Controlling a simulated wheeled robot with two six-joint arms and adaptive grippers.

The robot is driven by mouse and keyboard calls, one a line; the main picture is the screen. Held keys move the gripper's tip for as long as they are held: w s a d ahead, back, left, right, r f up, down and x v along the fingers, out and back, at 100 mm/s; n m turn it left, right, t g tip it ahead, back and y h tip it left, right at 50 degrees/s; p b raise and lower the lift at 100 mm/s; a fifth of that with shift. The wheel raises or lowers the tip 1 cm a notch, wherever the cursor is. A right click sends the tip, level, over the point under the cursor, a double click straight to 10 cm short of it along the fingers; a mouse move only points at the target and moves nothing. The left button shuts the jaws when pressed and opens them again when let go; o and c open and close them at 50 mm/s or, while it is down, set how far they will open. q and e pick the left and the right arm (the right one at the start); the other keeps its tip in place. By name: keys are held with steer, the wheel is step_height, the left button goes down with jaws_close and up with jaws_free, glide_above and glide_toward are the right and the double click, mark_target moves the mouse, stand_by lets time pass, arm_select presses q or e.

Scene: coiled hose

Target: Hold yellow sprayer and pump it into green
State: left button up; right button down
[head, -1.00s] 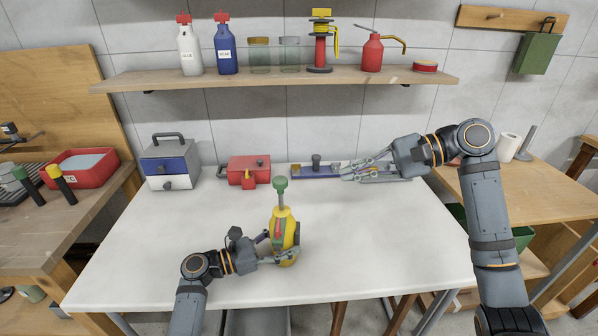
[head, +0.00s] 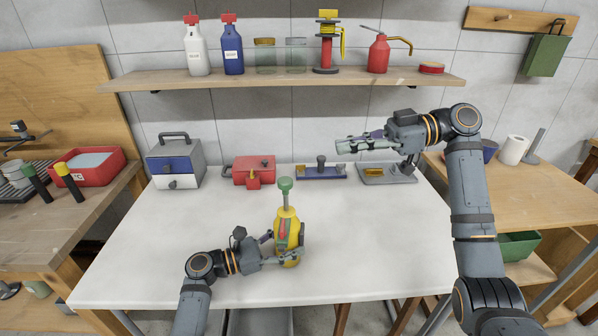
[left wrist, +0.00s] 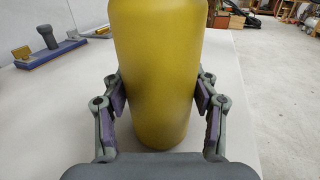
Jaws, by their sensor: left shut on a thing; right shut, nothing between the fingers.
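The yellow sprayer (head: 287,229) stands upright on the white table, with a raised green pump knob (head: 286,184) on a grey rod at its top. A coloured strip of red and green shows on its front side. My left gripper (head: 290,254) is shut around the lower body of the sprayer. In the left wrist view the yellow body (left wrist: 158,75) fills the middle, with a finger pad against each side. My right gripper (head: 342,146) is shut and empty, held in the air above the back of the table, up and to the right of the knob.
At the table's back stand a drawer box (head: 175,162), a red case (head: 250,171), a blue block with a dark knob (head: 321,171) and a grey tray (head: 388,174). A shelf (head: 290,80) with bottles hangs above. The table's middle and right are clear.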

glide_above(285, 187)
steer(key=w+d, duration=0.1)
steer(key=d, duration=0.2)
steer(key=f, duration=0.6)
steer(key=shift+w, duration=0.2)
arm_select(q)
steer(key=shift+r, duration=0.1)
arm_select(e)
steer(key=shift+f, duration=3.05)
